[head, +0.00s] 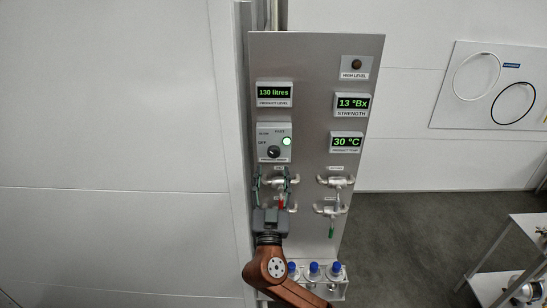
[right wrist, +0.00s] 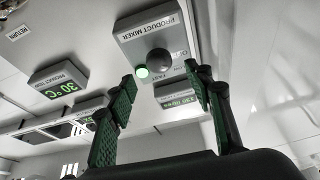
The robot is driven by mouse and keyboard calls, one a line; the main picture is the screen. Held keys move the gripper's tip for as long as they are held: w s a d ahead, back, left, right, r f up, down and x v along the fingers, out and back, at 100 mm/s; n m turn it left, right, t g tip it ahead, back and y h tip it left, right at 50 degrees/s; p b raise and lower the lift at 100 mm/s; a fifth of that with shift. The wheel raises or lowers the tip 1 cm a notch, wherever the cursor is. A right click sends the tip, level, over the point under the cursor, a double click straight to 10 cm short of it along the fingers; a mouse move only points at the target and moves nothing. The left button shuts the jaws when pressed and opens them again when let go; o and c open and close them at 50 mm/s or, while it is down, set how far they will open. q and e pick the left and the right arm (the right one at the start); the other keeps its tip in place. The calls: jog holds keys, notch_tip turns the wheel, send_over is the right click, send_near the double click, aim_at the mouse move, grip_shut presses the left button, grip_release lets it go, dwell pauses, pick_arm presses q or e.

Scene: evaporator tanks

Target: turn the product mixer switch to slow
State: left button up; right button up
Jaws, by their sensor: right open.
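The product mixer switch is a dark round knob (head: 273,151) on a light grey box (head: 264,142) with off, slow and fast marks. A lit pale green lamp (head: 287,141) is beside the knob. I cannot tell which mark the knob points to. My right gripper (head: 272,179) is open and empty, below the switch box in the head view. In the right wrist view the knob (right wrist: 159,61) lies ahead, between and beyond the two green-padded fingers (right wrist: 160,80), apart from them. My left gripper is not in view.
Displays read 130 litres (head: 274,93), 13 °Bx (head: 352,104) and 30 °C (head: 347,141). Blue-capped bottles (head: 314,271) stand below. A trolley (head: 510,265) is at right.

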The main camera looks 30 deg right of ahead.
aim_at(274, 154)
jog(key=p+x, duration=0.2)
jog(key=x, duration=0.3)
jog(key=shift+w+d+r, duration=0.15)
jog(key=shift+r, duration=0.05)
jog(key=shift+w+d+r, duration=0.1)
jog(key=shift+w+d, duration=0.25)
jog(key=shift+w, duration=0.15)
jog(key=shift+c, duration=0.4)
jog(key=c, duration=1.1)
jog(key=shift+o, duration=0.2)
jog(key=m+b, duration=0.1)
jog(key=b, duration=0.2)
jog(key=shift+a+m+g+h+b, duration=0.1)
jog(key=shift+m+g+h+b, duration=0.3)
jog(key=shift+b, duration=0.35)
jog(key=o, duration=1.1)
